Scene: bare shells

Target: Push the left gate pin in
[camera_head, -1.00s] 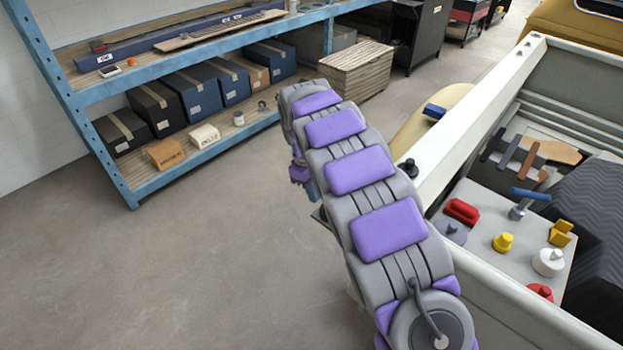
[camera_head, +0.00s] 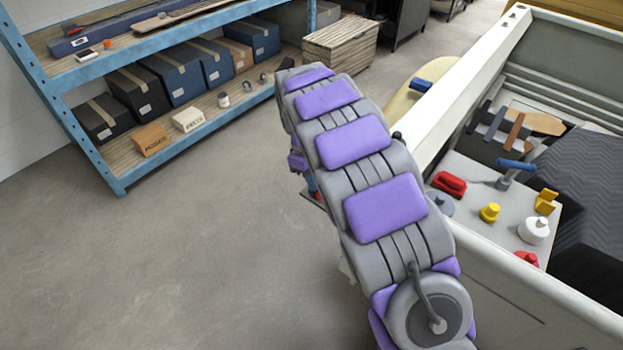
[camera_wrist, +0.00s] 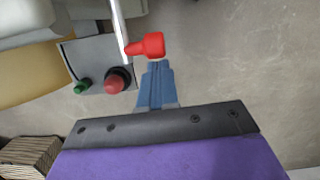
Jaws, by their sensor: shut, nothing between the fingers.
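In the wrist view, a red knob (camera_wrist: 146,46) sits beside a thin pale rod, near the top middle. I take the knob to be the gate pin's head, but which pin it is cannot be confirmed. My gripper (camera_wrist: 156,66) has blue fingers, shut and empty, with their tips just below the knob. Whether they touch it I cannot tell. In the head view, my arm hides most of the gripper and the pin.
A grey box with a red button (camera_wrist: 115,82) and a green button (camera_wrist: 82,87) is left of the fingers. In the head view, a truck-bed wall (camera_head: 470,85) stands right of my arm, a blue shelf (camera_head: 115,180) left. Open floor lies between shelf and arm.

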